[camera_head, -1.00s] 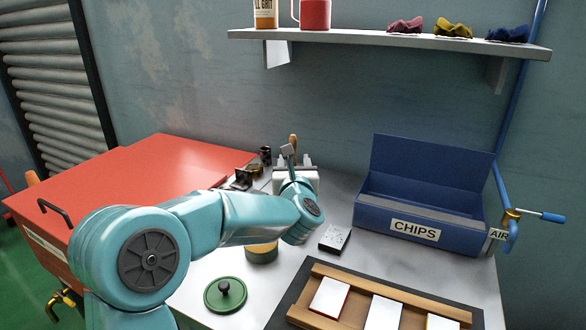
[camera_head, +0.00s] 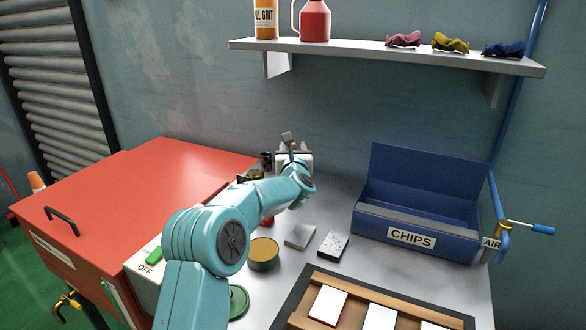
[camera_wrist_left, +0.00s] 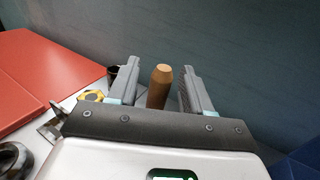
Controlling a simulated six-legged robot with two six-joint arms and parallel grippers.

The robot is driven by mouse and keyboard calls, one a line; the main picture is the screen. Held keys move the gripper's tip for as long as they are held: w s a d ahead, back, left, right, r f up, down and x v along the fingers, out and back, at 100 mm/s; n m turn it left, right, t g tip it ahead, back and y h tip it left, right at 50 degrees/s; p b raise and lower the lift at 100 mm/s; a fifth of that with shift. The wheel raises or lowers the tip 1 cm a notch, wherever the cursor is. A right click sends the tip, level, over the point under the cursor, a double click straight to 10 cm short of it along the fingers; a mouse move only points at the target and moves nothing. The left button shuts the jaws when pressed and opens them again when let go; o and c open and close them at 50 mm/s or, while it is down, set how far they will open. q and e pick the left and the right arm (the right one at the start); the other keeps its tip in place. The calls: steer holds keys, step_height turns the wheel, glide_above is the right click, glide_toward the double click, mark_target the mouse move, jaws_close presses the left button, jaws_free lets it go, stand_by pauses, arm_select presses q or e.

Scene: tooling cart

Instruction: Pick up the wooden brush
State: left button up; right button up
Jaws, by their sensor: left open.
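The wooden brush (camera_wrist_left: 159,90) shows in the left wrist view as an upright brown handle with a faceted top. My left gripper (camera_wrist_left: 159,70) is open, with one finger on each side of the handle and a visible gap to both. In the head view my left gripper (camera_head: 295,150) is at the back of the bench near the wall, and it hides the brush there. The brush's lower end is hidden behind the gripper body in the wrist view. My right gripper is in neither view.
A blue CHIPS box (camera_head: 411,238) stands to the right. A dark cup (camera_wrist_left: 122,76) and a yellow part (camera_wrist_left: 91,97) stand left of the gripper. A red cabinet (camera_head: 120,190) fills the left, and a shelf (camera_head: 390,55) overhangs the back.

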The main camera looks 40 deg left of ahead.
arm_select(q)
jaws_close()
